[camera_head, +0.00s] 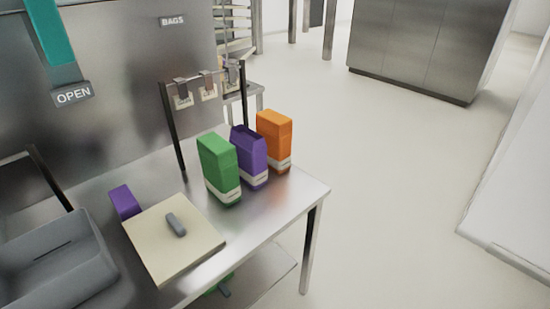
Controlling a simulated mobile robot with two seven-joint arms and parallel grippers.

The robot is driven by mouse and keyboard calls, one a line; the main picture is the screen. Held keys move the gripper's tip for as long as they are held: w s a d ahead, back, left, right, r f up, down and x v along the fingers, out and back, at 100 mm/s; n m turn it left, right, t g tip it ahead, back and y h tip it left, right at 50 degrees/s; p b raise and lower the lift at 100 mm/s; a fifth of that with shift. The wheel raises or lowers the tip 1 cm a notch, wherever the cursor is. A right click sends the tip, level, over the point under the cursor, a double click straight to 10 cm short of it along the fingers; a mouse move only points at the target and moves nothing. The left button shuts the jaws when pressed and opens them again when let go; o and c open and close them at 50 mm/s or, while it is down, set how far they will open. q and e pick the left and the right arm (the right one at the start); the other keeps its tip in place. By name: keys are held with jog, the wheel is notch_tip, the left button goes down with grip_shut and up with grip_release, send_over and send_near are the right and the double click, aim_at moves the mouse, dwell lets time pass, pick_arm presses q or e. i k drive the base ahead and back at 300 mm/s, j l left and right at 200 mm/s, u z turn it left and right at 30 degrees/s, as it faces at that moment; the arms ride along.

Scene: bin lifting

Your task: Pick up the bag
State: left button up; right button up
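Three upright box-shaped packages stand side by side near the right end of a steel table (290,215): a green bag (219,169), a purple bag (249,157) and an orange bag (274,140). Each has a pale band near its base. The purple one is partly hidden between the other two. I cannot tell which of them the task means. Neither of my grippers is in view.
A cream board (173,240) with a small grey object (176,225) lies left of the bags, beside a purple block (125,202). A grey bin (55,262) is at lower left. A dark rack (178,130) stands behind. Floor at right is clear.

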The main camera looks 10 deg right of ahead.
aim_at(251, 147)
jog(key=i+l+u, duration=0.1)
jog(key=u, duration=0.25)
jog(key=l+u, duration=0.35)
jog(key=i+l+u, duration=0.15)
jog(key=l, duration=0.3)
jog(key=l+u, duration=0.2)
jog(key=l, duration=0.25)
jog(key=i+l, duration=0.1)
jog(key=l, duration=0.85)
jog(key=i+l+u, duration=0.1)
jog(key=l, duration=0.85)
